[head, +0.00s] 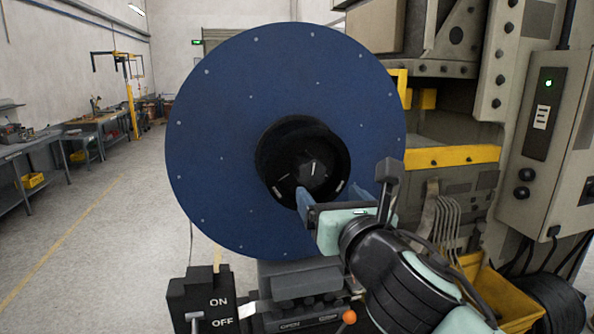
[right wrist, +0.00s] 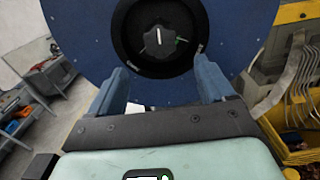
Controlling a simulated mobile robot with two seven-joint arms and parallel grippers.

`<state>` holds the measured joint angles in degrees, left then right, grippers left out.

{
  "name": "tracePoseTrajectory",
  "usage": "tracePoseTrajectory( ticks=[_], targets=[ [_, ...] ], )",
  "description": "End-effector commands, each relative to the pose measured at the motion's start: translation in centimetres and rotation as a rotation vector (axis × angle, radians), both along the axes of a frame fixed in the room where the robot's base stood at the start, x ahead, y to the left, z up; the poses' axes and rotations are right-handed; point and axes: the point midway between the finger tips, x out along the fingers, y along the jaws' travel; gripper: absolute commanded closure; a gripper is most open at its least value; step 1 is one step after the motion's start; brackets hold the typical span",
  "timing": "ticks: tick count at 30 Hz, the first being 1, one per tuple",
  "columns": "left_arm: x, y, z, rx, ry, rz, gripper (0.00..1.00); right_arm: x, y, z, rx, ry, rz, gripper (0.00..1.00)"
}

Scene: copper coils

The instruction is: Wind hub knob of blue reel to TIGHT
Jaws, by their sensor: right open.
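The blue reel (head: 220,110) stands upright, its round face toward me. A black hub ring (head: 268,150) sits at its centre, with the dark hub knob (head: 316,172) recessed inside. The knob shows in the right wrist view (right wrist: 159,42) with a white line pointing about straight up. Small pale marks lie on the ring around it, too small to read; a small green mark is right of the knob. My right gripper (head: 331,194) is open and empty in front of the hub's lower edge. In the right wrist view its fingers (right wrist: 160,66) are apart, below the knob, not around it.
A black ON/OFF switch box (head: 203,300) and an orange-knobbed lever (head: 349,317) are below the reel. A machine with a grey control box (head: 545,130) and a yellow bin (head: 490,290) stand at right. Workbenches (head: 85,140) line the left; the floor between is clear.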

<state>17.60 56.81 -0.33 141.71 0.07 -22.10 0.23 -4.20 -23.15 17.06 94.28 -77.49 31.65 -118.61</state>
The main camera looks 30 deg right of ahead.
Motion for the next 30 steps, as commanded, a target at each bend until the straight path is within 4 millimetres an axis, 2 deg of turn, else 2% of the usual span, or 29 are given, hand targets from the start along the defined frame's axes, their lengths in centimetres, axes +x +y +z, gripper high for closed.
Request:
tracePoseTrajectory(
  ticks=[15, 22, 30],
  targets=[
    [1.5, 0.0, 2.1, 0.0, -0.017, 0.0, 0.57, 10.0, -2.3, -0.1, 0.004, 0.004, 0.0, 0.18],
    [2.0, 0.0, 2.6, 0.0, -0.022, 0.0, 0.57, 12.1, -2.8, -0.1, 0.006, 0.003, 0.001, 0.18],
    [2.0, 0.0, 2.6, 0.0, -0.022, 0.0, 0.57, 12.3, -2.9, -0.2, 0.006, 0.004, 0.001, 0.18]
  ],
)
